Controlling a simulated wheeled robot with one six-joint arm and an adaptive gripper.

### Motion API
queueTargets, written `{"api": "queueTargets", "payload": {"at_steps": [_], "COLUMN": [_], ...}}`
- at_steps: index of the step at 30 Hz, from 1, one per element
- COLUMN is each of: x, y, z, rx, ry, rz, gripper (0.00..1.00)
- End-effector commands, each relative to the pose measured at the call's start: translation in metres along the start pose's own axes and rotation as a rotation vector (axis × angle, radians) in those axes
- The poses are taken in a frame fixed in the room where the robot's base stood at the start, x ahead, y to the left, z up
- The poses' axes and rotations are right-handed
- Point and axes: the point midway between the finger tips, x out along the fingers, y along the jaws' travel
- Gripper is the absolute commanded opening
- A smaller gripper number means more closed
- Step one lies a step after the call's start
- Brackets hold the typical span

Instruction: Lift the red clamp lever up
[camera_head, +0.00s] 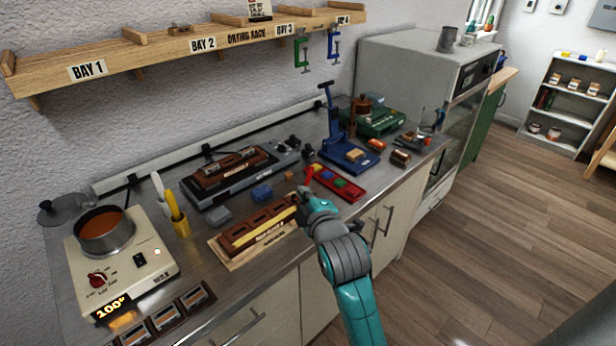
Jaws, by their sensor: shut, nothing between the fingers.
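A small red upright piece (309,174), which looks like the red clamp lever, stands just behind my gripper, by the left end of a red tray. Its lower part is hidden, so I cannot tell what it is fixed to. My gripper (298,196) is at the right end of a brown wooden block (258,228) with a yellow label strip, in front of and slightly left of the red piece. The fingers are small and dark here; they are shut with nothing held. I cannot tell whether they touch the block or the red piece.
A red tray (352,194) with coloured pieces lies right of my gripper. A blue press (333,130) stands farther back. A hotplate with a pot (104,236) is at left.

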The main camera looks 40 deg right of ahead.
Motion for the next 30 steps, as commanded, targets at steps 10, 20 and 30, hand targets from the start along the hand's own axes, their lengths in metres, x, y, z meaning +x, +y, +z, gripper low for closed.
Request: {"api": "queueTargets", "payload": {"at_steps": [10,20,30], "x": [0.015,0.074,0.107], "y": [0.001,0.001,0.0], "z": [0.0,0.0,0.027], "rx": [0.001,0.001,0.002], "ry": [0.0,0.0,-0.003], "rz": [0.001,0.002,0.0], "gripper": [0.0,0.0,0.0]}}
